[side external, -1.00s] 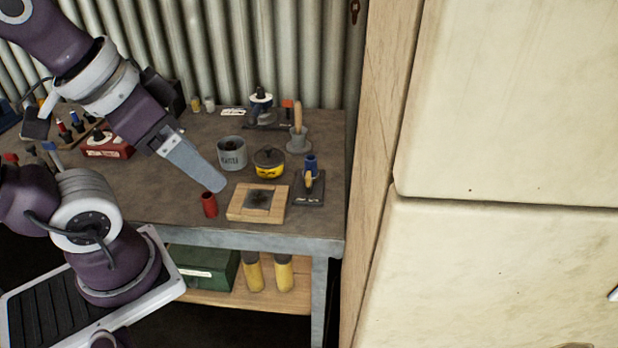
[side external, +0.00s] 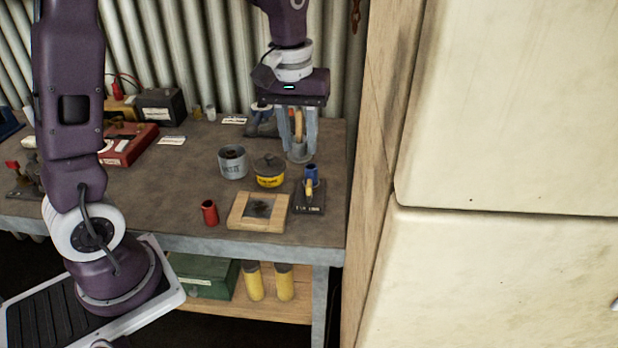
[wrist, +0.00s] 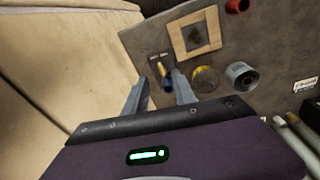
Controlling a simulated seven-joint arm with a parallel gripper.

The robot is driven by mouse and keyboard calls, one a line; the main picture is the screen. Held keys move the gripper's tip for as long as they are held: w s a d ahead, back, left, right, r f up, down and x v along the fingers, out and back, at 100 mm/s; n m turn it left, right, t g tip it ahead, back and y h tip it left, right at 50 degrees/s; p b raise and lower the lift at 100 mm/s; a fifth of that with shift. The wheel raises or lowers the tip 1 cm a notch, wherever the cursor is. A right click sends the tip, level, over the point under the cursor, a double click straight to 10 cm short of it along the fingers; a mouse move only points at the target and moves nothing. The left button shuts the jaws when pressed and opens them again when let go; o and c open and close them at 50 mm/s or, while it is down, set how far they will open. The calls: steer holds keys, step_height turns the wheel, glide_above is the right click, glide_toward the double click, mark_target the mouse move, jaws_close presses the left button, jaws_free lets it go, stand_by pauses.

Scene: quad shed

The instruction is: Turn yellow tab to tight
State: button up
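The yellow tab (side external: 309,187) sits on a small dark base plate (side external: 316,209) with pale lettering too small to read, in front of a blue cylinder (side external: 312,173), near the bench's right end. The wrist view shows the tab (wrist: 159,69) and blue cylinder (wrist: 168,86) beyond and between my fingertips. My gripper (side external: 299,146) points down, open, above the back right of the bench, behind the tab and apart from it.
A wooden frame (side external: 238,220) with a dark centre lies left of the tab. A pale cabinet (side external: 510,110) and wooden post (side external: 378,130) bound the right side.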

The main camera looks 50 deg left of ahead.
steer(key=n+g, duration=0.1)
steer(key=n, duration=0.1)
glide_above(309, 182)
step_height(309, 182, down, 6)
steer(key=shift+r, duration=0.15)
step_height(309, 182, down, 6)
steer(key=shift+f, duration=0.2)
steer(key=shift+c, duration=0.2)
jaws_close()
